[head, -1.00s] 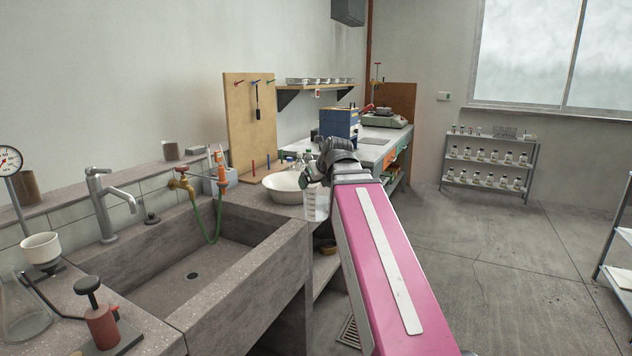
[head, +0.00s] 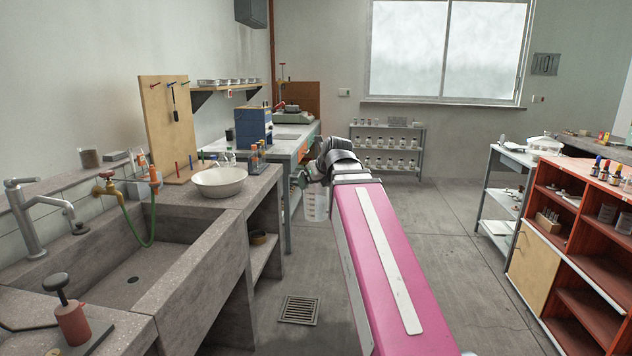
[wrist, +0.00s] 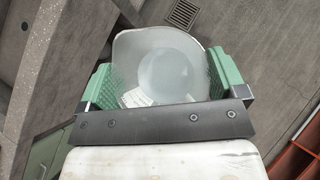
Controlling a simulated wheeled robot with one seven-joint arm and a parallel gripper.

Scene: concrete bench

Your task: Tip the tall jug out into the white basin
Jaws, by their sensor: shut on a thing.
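The tall jug (head: 316,206) is clear with pale markings and looks upright in the head view. My gripper (head: 308,181) is shut on it, partly hidden by my own arm. In the wrist view I look down into the jug (wrist: 165,65), between the green finger pads of my gripper (wrist: 160,82). Its inside looks pale grey; I cannot tell how full it is. The white basin (head: 219,182) is a round bowl on the bench end, left of the jug in the head view. A gap separates the jug from the basin, and the jug hangs over the floor.
A concrete sink (head: 190,270) with a tap and green hose is at left. Behind the basin are a pegboard (head: 165,120), a bottle rack (head: 258,158) and a blue box (head: 253,127). A red shelf unit (head: 590,245) stands at right. The floor between is open, with a drain grate (head: 299,310).

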